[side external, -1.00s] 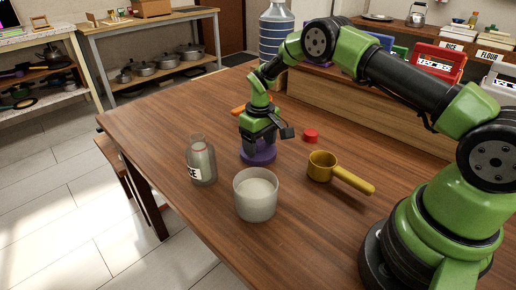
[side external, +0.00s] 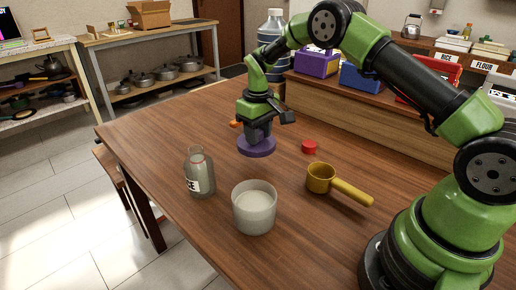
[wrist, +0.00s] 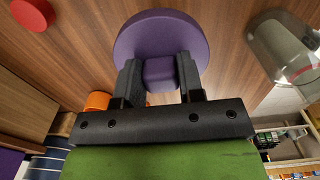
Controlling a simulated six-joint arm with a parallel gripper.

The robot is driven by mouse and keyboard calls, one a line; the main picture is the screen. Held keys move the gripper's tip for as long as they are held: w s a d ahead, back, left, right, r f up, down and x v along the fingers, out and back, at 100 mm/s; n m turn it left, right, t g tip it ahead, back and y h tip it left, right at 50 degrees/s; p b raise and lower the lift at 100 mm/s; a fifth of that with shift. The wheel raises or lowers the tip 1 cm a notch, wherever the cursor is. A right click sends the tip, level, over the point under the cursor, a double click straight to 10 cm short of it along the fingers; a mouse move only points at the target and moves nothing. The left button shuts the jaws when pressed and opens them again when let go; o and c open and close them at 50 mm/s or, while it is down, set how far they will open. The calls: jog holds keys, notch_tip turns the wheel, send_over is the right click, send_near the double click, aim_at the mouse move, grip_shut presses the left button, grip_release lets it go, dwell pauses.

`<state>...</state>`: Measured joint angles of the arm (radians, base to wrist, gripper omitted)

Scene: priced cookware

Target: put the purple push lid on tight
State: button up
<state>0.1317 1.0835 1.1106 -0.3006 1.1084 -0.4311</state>
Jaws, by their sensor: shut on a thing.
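The purple push lid (side external: 256,147) is a round disc with a block-shaped knob. My gripper (side external: 259,130) is shut on the knob and holds the lid level above the table. In the wrist view my gripper's fingers (wrist: 160,75) press both sides of the knob, and the lid (wrist: 160,30) spreads beyond them. A frosted open jar (side external: 254,210) with pale contents stands in front of the lid, lower in the side view. A glass bottle (side external: 200,175) with a partly readable label stands to the left; it also shows in the wrist view (wrist: 285,45).
A mustard saucepan (side external: 321,178) with its handle to the right and a small red cap (side external: 309,147) are right of the lid. An orange item (side external: 236,124) is behind my gripper. A wooden shelf unit (side external: 350,112) lines the back.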

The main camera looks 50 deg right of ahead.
aim_at(257, 195)
notch_tip(257, 195, up, 3)
jog(key=shift+a+f, duration=0.1)
jog(key=shift+a, duration=0.05)
jog(key=a, duration=0.1)
jog(key=s+a+r, duration=0.1)
jog(key=a+n, duration=0.1)
jog(key=shift+s+r, duration=0.15)
jog(key=shift+s, duration=0.1)
jog(key=s+a+n, duration=0.1)
jog(key=s+a, duration=0.2)
jog(key=s+a+r+n, duration=0.1)
jog(key=s+a+n, duration=0.1)
jog(key=s+a, duration=0.1)
jog(key=s+a+n, duration=0.1)
jog(key=s+a, duration=0.2)
jog(key=shift+s+r+n, duration=0.25)
jog(key=shift+s+n, duration=0.05)
jog(key=shift+s+a, duration=0.3)
jog(key=shift+s, duration=0.15)
jog(key=shift+f, duration=2.3)
jog(key=shift+f, duration=0.75)
